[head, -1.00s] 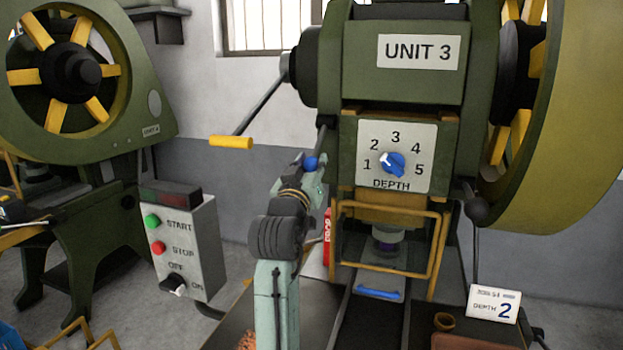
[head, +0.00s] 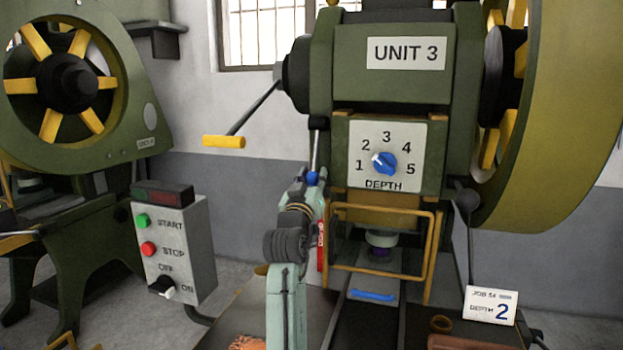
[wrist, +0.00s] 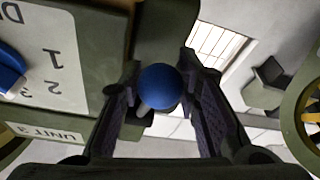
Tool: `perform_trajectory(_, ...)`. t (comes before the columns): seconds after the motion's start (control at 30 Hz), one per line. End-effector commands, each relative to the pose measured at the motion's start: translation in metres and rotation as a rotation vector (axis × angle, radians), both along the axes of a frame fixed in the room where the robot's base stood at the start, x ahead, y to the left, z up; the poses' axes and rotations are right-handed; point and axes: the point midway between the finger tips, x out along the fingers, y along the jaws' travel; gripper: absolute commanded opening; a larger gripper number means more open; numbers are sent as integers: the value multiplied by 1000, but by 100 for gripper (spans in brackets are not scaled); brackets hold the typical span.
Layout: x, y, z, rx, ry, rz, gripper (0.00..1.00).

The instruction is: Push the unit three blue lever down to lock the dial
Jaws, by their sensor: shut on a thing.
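The unit three lever hangs steeply down from its pivot on the left side of the press head, with a short metal rod and a round blue knob (head: 312,179) at its end. My gripper (head: 309,184) is at that knob. In the wrist view the blue knob (wrist: 160,87) sits between the two dark fingers of my gripper (wrist: 159,92), which are shut on it. The blue depth dial (head: 385,163) is to the right on its white plate, with its white mark pointing up-left, near the 2. The dial shows partly in the wrist view (wrist: 10,70).
A yellow-handled crank (head: 224,142) sticks out left of the press. A yellow guard frame (head: 333,258) stands right of my arm. The start-stop box (head: 172,245) is at the left. A card (head: 491,305) reads depth 2.

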Motion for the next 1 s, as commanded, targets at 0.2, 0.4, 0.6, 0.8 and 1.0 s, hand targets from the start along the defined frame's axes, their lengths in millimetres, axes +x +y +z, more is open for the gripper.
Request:
perform_trajectory(0.2,6,-2,-6,2,11,-1,0)
perform_trajectory(0.4,7,-2,-6,2,11,-1,0)
perform_trajectory(0.6,7,-2,-7,2,11,-1,0)
perform_trajectory(0.8,6,-2,-5,1,7,-1,41)
perform_trajectory(1.0,5,-2,-3,0,4,-1,50)
